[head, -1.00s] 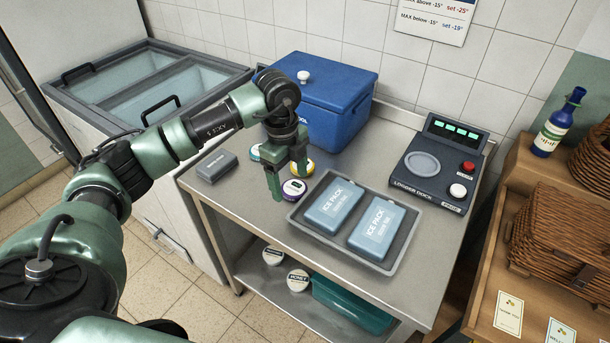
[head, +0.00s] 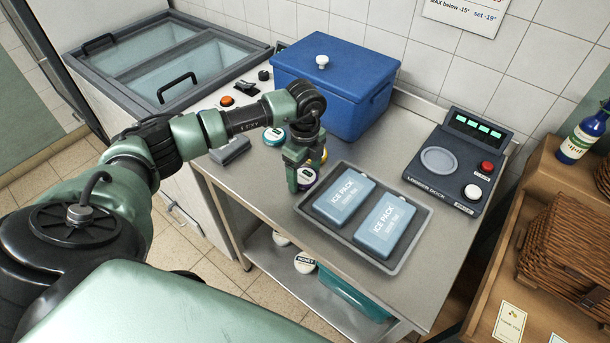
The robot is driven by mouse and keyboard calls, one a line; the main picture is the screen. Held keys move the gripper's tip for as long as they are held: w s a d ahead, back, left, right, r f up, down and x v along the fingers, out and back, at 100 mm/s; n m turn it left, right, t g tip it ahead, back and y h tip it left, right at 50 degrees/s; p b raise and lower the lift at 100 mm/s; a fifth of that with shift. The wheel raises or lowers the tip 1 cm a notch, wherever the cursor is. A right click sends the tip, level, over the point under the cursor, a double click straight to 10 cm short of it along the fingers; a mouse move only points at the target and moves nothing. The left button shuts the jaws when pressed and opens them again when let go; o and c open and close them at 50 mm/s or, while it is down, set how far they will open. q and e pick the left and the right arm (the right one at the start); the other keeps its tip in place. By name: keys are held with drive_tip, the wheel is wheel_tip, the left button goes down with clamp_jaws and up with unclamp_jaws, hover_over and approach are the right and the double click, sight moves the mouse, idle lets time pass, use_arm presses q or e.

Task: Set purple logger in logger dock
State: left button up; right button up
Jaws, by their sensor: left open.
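The purple logger (head: 307,180) is a small round puck with a white top and purple rim. It stands on the steel table beside the ice pack tray, partly hidden by my left gripper. My left gripper (head: 301,178) is open and points down at the purple logger; I cannot tell whether a finger touches it. The logger dock (head: 420,182) is a dark sloped unit at the table's right. Its round grey recess (head: 439,161) is empty, with a lit green display above and red and white buttons at its right. My right gripper is out of view.
A grey tray (head: 388,264) with two ice packs (head: 385,226) lies between gripper and dock. A teal-rimmed logger (head: 274,137), a mostly hidden yellow one (head: 324,155) and a grey box (head: 231,151) are near. A blue cooler (head: 335,95) stands behind.

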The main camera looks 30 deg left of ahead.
sight(305, 176)
use_arm(q)
drive_tip(key=c, duration=1.1)
drive_tip(key=shift+c, duration=1)
drive_tip(key=shift+r, duration=0.1)
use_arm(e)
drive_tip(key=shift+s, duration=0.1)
use_arm(q)
drive_tip(key=shift+r, duration=0.1)
